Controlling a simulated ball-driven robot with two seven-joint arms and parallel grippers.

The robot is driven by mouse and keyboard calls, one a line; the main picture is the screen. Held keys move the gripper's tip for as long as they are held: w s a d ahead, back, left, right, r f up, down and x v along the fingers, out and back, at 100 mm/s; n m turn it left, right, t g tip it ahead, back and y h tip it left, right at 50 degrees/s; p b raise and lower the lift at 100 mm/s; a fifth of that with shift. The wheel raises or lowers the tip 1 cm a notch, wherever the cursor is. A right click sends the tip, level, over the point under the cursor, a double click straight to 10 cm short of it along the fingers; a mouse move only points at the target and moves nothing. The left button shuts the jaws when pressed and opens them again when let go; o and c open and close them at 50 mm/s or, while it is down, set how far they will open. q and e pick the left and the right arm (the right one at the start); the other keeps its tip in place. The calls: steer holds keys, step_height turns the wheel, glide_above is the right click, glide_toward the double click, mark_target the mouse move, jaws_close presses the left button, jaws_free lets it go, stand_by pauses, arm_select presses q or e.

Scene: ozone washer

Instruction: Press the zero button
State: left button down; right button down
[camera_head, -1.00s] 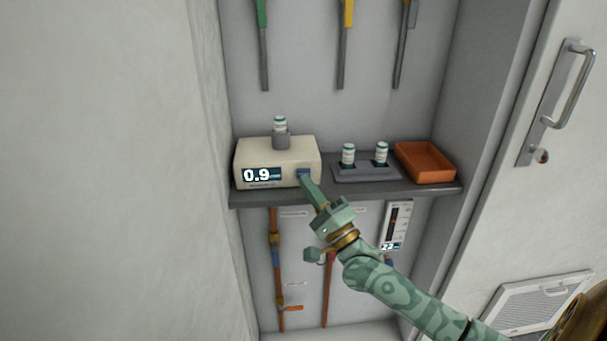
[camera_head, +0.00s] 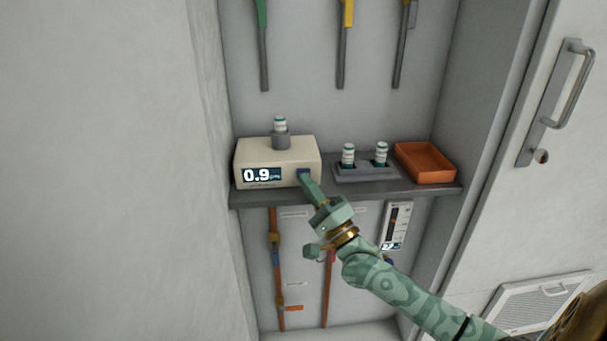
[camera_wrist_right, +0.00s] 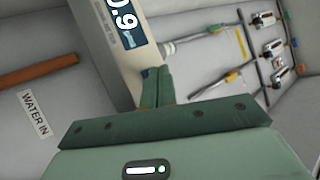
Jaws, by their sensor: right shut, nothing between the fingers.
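A cream meter box (camera_head: 290,152) stands on the left of a grey shelf and reads 0.9 on its display (camera_head: 262,175). A small blue button (camera_head: 303,173) is on the right of its front face. A vial (camera_head: 280,125) with a white and teal label stands in the holder on top. My right gripper (camera_head: 304,178) is shut and empty, its fingertips at the blue button; I cannot tell whether they touch it. In the right wrist view the shut fingers (camera_wrist_right: 157,84) reach the box's front beside the display (camera_wrist_right: 124,22). My left gripper is not in view.
A grey rack (camera_head: 365,173) with two vials and an orange tray (camera_head: 425,163) stand right of the box on the shelf (camera_head: 420,188). Pipes and a gauge (camera_head: 396,222) are below. A door with a handle (camera_head: 560,95) is at right.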

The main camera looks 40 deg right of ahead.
steer(key=shift+w+d, duration=0.25)
steer(key=shift+w, duration=0.1)
stand_by(0.7)
steer(key=shift+r, duration=0.1)
arm_select(q)
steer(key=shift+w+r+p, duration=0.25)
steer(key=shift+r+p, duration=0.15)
steer(key=shift+p, duration=0.1)
arm_select(e)
steer(key=shift+s+a, duration=0.4)
steer(key=shift+s, duration=0.25)
